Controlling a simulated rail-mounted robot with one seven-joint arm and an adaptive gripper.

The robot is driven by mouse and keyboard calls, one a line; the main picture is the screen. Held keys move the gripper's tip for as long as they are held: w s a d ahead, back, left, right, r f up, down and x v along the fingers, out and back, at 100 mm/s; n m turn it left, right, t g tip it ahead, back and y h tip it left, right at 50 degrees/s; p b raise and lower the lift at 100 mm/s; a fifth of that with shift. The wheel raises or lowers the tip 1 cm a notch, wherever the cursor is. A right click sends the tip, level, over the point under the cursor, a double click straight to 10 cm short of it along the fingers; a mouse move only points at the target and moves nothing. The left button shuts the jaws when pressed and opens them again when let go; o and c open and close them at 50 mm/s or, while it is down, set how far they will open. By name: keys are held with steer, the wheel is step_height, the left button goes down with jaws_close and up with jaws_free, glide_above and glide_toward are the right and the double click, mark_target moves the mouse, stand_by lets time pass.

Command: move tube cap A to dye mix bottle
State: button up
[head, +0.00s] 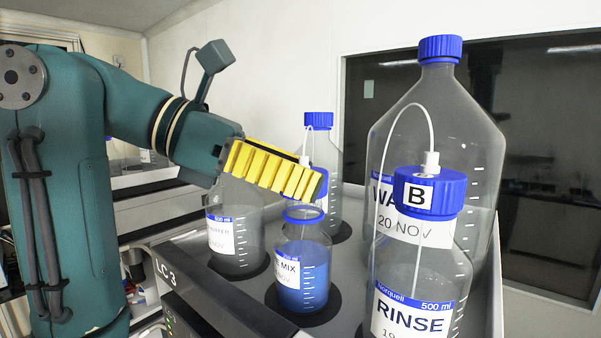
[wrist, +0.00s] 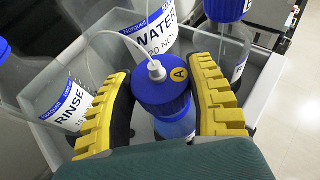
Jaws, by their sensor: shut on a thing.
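My gripper (head: 277,170) has yellow ribbed fingers and is just above the dye mix bottle (head: 303,275), an upright bottle of blue liquid with an open blue-ringed mouth. In the wrist view, the fingers are closed on both sides of tube cap A (wrist: 160,92), a blue cap with a yellow "A" label and a white fitting with a thin tube. The dye mix bottle shows partly below the cap in the wrist view (wrist: 177,128). In the head view the fingers hide most of the cap. A gap shows between the fingers and the bottle's ring.
The rinse bottle (head: 415,290) with tube cap B (head: 430,192) stands at the front right. The large water bottle (head: 470,150) is behind it. A buffer bottle (head: 235,240) stands left of the dye mix, and a blue-capped bottle (head: 319,122) stands behind. The bottles crowd the grey tray.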

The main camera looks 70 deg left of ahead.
steer(key=shift+f+b, duration=0.45)
steer(key=shift+f, duration=0.45)
stand_by(0.6)
steer(key=o, duration=1)
steer(key=shift+o, duration=0.2)
steer(key=v, duration=1.2)
